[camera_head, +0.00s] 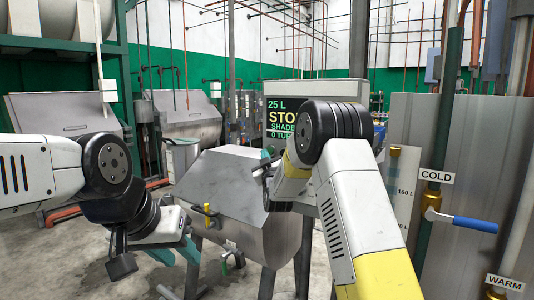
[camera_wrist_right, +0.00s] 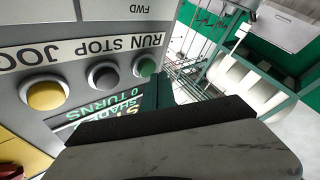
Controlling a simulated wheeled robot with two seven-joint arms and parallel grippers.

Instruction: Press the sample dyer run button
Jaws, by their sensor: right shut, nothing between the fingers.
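The sample dyer's control panel stands in the middle of the head view, its display (camera_head: 282,118) showing "25 L", a cut-off "STO", "SHADE" and "0 TU". In the right wrist view the panel is upside down, with a green run button (camera_wrist_right: 146,67), a dark grey stop button (camera_wrist_right: 103,75) and a yellow jog button (camera_wrist_right: 46,94). My right gripper (camera_wrist_right: 157,86) is shut and empty, its dark green fingertips close beside the run button. I cannot tell whether they touch. My left gripper (camera_head: 183,259) is low at left with its teal fingers apart, holding nothing visible.
A metal drum dyer (camera_head: 225,185) with a sloped lid stands between my arms. A blue-handled valve (camera_head: 475,224) and pipes marked COLD and WARM are at right. Larger dyers (camera_head: 185,122) stand behind at left. Some concrete floor shows between.

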